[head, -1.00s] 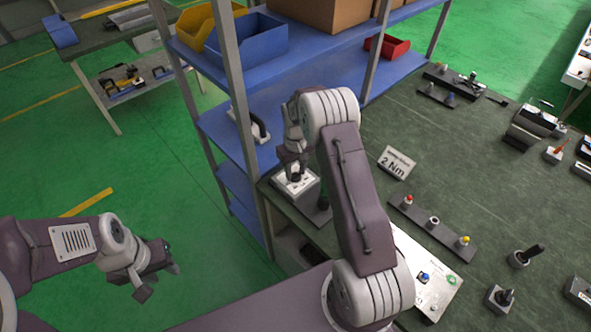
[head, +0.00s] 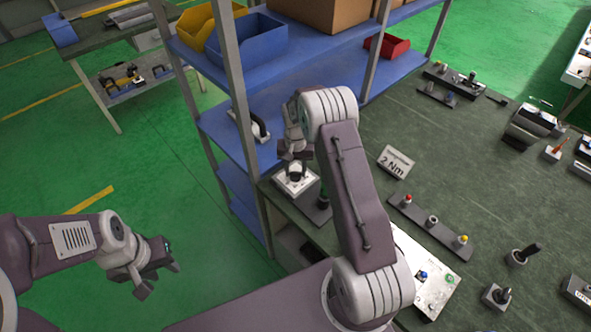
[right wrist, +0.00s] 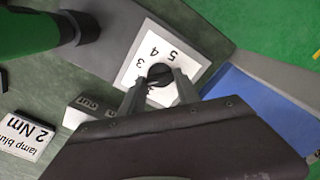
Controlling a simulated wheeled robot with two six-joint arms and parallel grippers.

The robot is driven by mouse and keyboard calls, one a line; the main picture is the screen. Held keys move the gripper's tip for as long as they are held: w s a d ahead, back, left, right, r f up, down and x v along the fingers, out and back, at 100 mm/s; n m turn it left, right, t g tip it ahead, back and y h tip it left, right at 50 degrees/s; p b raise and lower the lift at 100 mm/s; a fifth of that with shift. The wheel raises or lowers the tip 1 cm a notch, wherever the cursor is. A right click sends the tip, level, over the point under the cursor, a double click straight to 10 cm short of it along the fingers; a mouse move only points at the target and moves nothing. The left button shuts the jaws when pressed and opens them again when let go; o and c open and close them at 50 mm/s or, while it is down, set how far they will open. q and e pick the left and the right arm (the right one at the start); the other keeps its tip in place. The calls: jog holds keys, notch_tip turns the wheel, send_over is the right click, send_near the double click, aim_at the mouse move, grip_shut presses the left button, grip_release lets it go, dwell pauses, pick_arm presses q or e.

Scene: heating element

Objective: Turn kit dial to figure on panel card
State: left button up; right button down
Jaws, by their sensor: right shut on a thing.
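The kit dial is a black round knob (right wrist: 160,74) on a white plate (head: 290,186) with figures around it; 3, 4 and 5 are readable in the right wrist view. My right gripper (head: 295,157) points down at it, and its two fingers (right wrist: 159,92) are shut on the knob from either side. The knob's pointer is mostly hidden, so I cannot tell its figure. The card (head: 396,163) reads "2 Nm"; it also shows in the right wrist view (right wrist: 27,135), with a partly cut line above. My left gripper (head: 158,280) is open and empty over the floor.
A green-and-black handled tool (right wrist: 35,32) stands close beside the dial. A blue shelf rack (head: 285,130) is just behind it. A strip with coloured buttons (head: 450,240) and a pale panel (head: 405,252) lie to the right on the dark green bench (head: 350,120).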

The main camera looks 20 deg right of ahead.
aim_at(296, 173)
jog(key=shift+w+r, duration=0.1)
jog(key=c, duration=0.9)
grip_release()
notch_tip(296, 173, up, 9)
jog(key=shift+b, duration=0.55)
